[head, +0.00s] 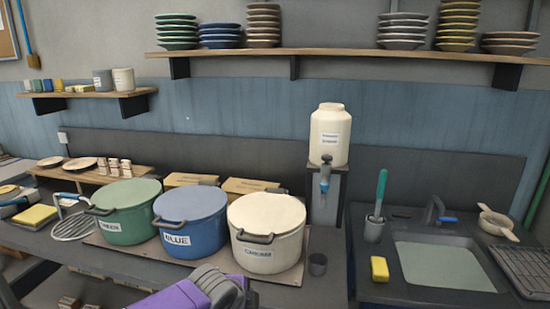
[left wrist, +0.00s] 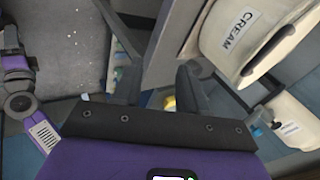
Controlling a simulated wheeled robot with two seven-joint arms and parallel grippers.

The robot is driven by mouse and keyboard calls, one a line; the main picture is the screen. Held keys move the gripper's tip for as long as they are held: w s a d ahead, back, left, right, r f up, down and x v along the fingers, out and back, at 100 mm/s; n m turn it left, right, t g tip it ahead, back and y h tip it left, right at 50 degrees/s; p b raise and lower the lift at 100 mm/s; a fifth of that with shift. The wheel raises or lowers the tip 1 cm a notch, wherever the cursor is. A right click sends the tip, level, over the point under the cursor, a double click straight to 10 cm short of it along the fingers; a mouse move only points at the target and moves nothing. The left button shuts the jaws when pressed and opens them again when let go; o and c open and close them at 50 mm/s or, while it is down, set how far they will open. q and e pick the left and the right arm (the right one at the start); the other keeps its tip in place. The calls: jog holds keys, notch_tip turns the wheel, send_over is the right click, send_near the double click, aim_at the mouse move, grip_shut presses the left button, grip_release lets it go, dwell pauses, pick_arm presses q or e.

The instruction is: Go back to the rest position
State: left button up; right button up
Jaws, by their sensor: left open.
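My left gripper (left wrist: 158,84) shows in the left wrist view with its two dark fingers apart and nothing between them. The cream pot (left wrist: 232,40) is just beyond and to the right of the fingers, apart from them as far as I can tell. In the head view, a purple and grey part of my arm is at the bottom edge, in front of the blue pot (head: 190,222) and the cream pot (head: 268,238). The fingertips cannot be made out there. The green pot (head: 128,212) stands to the left. All three pots have lids on.
On the right are a sink (head: 445,266), a yellow sponge (head: 379,269) and a drying rack (head: 525,268). A long shelf (head: 345,53) holds plate stacks.

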pick_arm(q)
jog(key=s+f+n+g+h+p, duration=0.3)
jog(key=f+n, duration=0.5)
jog(key=f, duration=1.3)
jog(key=s+a+f+n+g+y, duration=0.1)
jog(key=s+a+f+n+g, duration=0.2)
jog(key=s+f+n, duration=1)
jog(key=s+f, duration=0.4)
jog(key=s, duration=0.2)
jog(key=shift+p, duration=0.3)
jog(key=shift+s, duration=0.1)
